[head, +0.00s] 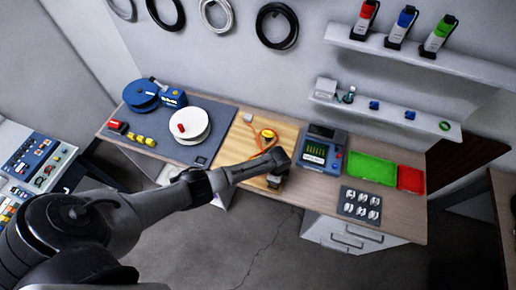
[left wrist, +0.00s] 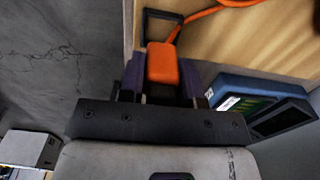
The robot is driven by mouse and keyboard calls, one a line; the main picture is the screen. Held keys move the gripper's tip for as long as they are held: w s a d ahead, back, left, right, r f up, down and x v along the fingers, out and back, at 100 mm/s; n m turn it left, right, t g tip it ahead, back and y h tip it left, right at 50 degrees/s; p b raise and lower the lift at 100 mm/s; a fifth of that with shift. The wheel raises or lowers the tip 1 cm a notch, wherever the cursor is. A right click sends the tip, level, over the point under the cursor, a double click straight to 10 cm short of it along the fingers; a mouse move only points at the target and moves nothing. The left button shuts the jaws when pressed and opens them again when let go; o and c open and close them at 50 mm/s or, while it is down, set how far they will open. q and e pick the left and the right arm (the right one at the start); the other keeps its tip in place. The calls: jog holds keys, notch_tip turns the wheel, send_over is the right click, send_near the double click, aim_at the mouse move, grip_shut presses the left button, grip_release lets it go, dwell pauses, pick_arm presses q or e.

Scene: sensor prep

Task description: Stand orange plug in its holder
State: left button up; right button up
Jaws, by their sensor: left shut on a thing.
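The orange plug (left wrist: 164,62) is between the fingers of my left gripper (left wrist: 161,78) in the left wrist view. The gripper is shut on it, and its orange cable (left wrist: 208,12) leads off over the wooden board. A dark square frame (left wrist: 148,30), which looks like the holder, shows just beyond the plug; I cannot tell whether they touch. In the head view my left gripper (head: 278,172) is at the board's front edge and hides the plug. The cable (head: 262,152) runs from there to a yellow round piece (head: 268,134). My right gripper is not in view.
A blue device with a screen (head: 321,150) stands close to the right of my left gripper. Green (head: 371,168) and red (head: 411,179) trays lie farther right. A white reel (head: 190,133) sits on a dark mat (head: 212,145) to the left.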

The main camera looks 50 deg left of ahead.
pick_arm(q)
jog(key=shift+f+b, duration=1.1)
jog(key=shift+f, duration=0.25)
jog(key=shift+f+b, duration=0.3)
jog(key=shift+f, duration=0.15)
dwell(0.4)
jog(key=shift+f+b, duration=0.5)
jog(key=o, duration=1)
notch_tip(320, 180, up, 8)
jog(key=p, duration=0.8)
dwell(0.5)
